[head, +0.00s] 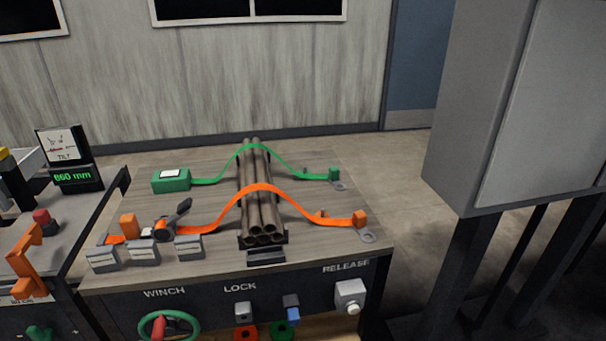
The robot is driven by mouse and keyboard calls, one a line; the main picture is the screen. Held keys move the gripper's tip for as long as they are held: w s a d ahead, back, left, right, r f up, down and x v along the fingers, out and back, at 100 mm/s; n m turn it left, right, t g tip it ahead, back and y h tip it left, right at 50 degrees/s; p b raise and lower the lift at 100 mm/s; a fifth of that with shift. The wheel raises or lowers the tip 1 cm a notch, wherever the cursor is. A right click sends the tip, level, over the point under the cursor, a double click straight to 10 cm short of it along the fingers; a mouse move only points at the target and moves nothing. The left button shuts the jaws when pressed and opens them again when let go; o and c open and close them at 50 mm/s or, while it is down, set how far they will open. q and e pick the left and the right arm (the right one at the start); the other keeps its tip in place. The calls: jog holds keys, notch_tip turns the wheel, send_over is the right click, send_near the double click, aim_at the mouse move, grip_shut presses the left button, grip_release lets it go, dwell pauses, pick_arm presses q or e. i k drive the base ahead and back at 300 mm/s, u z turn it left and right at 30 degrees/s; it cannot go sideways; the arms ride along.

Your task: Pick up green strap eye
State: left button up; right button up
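A green strap (283,157) runs over a bundle of brown pipes (265,210) on the wooden bench top. Its left end meets a green box (171,181) with a white-topped panel. Its right end meets a small green block (334,174) beside a flat grey metal ring (340,187). A green ring-shaped piece (281,329) shows low at the bench front, cut by the bottom edge. I cannot tell which green piece is the strap eye. Neither of my grippers is in view.
An orange strap (300,201) crosses the pipes nearer the front, from a ratchet (177,218) to an orange block (359,219). Grey blocks (142,252) stand at the front left. A green winch wheel (170,325) is on the front panel. A grey cabinet (520,110) stands at right.

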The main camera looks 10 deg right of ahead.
aim_at(333, 172)
jog(key=z, duration=2.2)
jog(key=i, duration=1.35)
jog(key=u, duration=2.35)
